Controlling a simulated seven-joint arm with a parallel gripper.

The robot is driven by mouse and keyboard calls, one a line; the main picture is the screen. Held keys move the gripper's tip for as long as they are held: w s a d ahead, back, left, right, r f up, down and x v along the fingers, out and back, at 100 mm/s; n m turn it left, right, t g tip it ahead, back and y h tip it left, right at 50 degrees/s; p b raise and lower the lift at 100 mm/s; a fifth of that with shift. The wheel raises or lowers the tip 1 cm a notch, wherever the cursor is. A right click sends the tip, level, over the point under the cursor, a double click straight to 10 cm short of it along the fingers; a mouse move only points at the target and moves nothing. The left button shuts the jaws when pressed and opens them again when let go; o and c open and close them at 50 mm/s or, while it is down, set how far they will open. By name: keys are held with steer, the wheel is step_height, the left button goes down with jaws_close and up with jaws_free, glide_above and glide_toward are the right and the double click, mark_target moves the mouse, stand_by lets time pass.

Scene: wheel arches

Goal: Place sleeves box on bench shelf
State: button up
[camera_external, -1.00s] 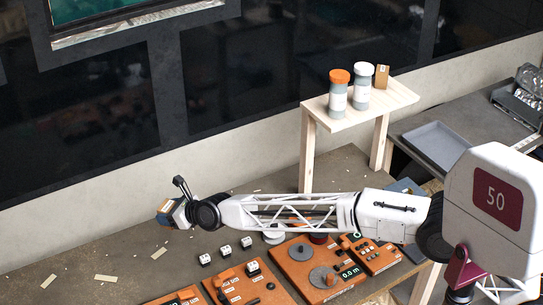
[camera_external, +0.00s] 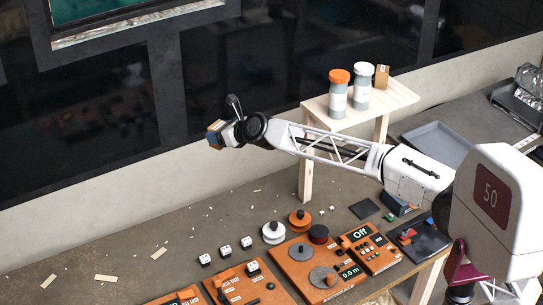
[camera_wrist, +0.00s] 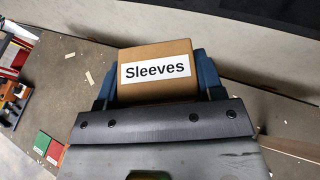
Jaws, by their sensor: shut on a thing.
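The sleeves box (camera_wrist: 158,72) is a brown cardboard box with a white "Sleeves" label, filling the top middle of the wrist view. My gripper (camera_external: 215,133) is shut on it, with a blue finger on each side of the box in the wrist view. In the external view the held box shows as a small brown patch at the arm's end, in the air above the workbench and left of the shelf. The bench shelf (camera_external: 397,98) is a light wooden raised board on legs. Its left front part of the top is bare beside the bottles.
On the shelf stand an orange-capped bottle (camera_external: 338,94), a white-capped bottle (camera_external: 361,87) and a small brown box (camera_external: 382,77). Orange control panels (camera_external: 300,262) and small parts cover the bench front. A grey tray (camera_external: 437,146) lies right of the shelf.

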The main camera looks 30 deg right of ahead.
steer(key=d+r+m+h, duration=0.1)
steer(key=d+r, duration=0.5)
steer(key=d, duration=0.5)
steer(key=d+r+t, duration=0.1)
steer(key=d+r, duration=0.4)
steer(key=d, duration=0.5)
steer(key=d+r+m+h, duration=0.1)
steer(key=d+r, duration=0.5)
steer(key=d, duration=0.5)
steer(key=s+d+h, duration=0.1)
steer(key=s+d, duration=0.1)
steer(key=d, duration=1.1)
steer(key=s+d, duration=0.3)
steer(key=d, duration=1)
steer(key=s+a+f+n+y, duration=0.1)
steer(key=s+f+y, duration=0.1)
steer(key=s+f, duration=0.2)
steer(key=shift+s+a+f+n+g+y, duration=0.15)
steer(key=shift+s+f+n+g+y, duration=0.2)
steer(key=shift+f, duration=0.3)
steer(key=shift+w+f, duration=0.1)
steer(key=shift+w, duration=0.05)
steer(key=shift+f, duration=2.1)
